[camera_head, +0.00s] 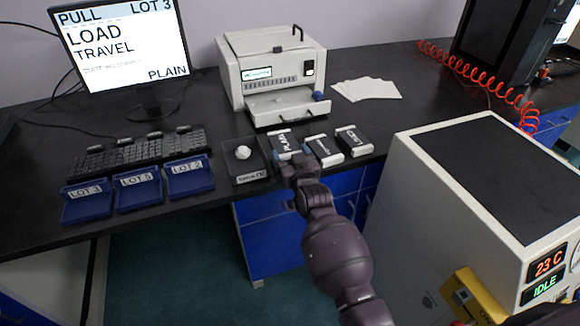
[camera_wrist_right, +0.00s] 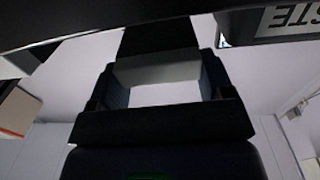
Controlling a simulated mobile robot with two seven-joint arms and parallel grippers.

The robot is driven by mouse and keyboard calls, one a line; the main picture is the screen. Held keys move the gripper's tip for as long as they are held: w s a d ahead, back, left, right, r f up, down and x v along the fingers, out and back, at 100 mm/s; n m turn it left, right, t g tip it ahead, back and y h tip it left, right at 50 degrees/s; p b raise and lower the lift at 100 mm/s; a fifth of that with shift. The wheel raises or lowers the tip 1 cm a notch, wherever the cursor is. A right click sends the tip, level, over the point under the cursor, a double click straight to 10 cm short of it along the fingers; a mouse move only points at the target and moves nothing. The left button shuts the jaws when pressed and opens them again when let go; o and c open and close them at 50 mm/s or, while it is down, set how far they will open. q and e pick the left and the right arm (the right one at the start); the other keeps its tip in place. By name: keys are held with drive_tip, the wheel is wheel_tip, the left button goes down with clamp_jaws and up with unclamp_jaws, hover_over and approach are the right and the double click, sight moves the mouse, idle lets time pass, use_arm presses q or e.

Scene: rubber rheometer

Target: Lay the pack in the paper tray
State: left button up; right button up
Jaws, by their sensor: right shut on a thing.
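The paper tray (camera_head: 290,106) juts from the front of the beige printer (camera_head: 270,65), behind the packs. My left gripper is not in view.
The middle pack (camera_head: 324,150) and right pack (camera_head: 354,141) lie close by. A dark waste dish (camera_head: 249,178) with a white lump is at the left. Blue lot trays (camera_head: 137,190) and a keyboard are farther left. White sheets (camera_head: 367,89) lie right of the printer.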

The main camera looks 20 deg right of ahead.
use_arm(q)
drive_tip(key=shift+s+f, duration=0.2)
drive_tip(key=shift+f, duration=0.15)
use_arm(e)
drive_tip(key=shift+f, duration=1.8)
use_arm(q)
drive_tip(key=shift+b, duration=0.3)
use_arm(e)
drive_tip(key=shift+f, duration=0.2)
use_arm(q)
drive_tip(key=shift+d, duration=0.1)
use_arm(e)
drive_tip(key=o, duration=1)
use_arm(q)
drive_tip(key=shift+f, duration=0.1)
use_arm(e)
drive_tip(key=shift+f, duration=0.15)
use_arm(q)
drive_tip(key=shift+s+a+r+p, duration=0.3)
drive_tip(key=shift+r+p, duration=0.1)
drive_tip(key=shift+p, duration=0.35)
use_arm(e)
drive_tip(key=s, duration=1.1)
drive_tip(key=shift+r, duration=0.35)
